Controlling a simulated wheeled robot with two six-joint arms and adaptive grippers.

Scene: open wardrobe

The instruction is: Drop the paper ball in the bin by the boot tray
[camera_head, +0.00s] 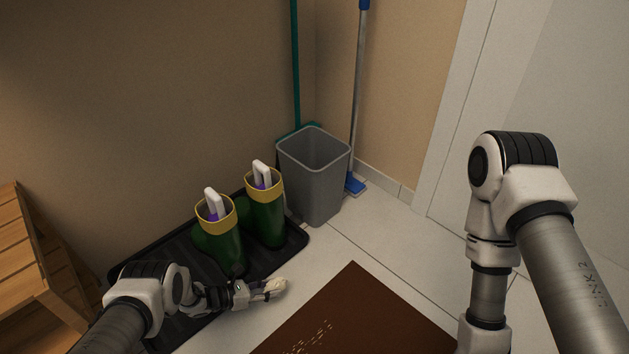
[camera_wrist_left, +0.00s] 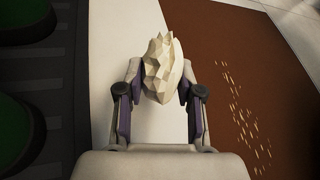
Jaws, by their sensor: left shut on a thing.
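The paper ball (camera_wrist_left: 163,68) is cream and faceted. In the left wrist view it sits between the two fingers of my left gripper (camera_wrist_left: 160,92), which is shut on it. In the head view the left gripper (camera_head: 262,289) holds the ball (camera_head: 276,286) low, beside the front edge of the boot tray and near the brown mat. The grey bin (camera_head: 312,175) stands upright at the back corner, beyond the tray's far right end, open at the top. The black boot tray (camera_head: 150,264) holds green boots. My right gripper is out of view; only my right arm shows.
Two green boots (camera_head: 226,246) with yellow cuffs stand between my left gripper and the wall. A green-handled tool (camera_head: 295,70) and a blue-headed mop (camera_head: 356,110) lean behind the bin. A wooden rack (camera_head: 30,255) is at left, a brown mat (camera_head: 360,318) in front.

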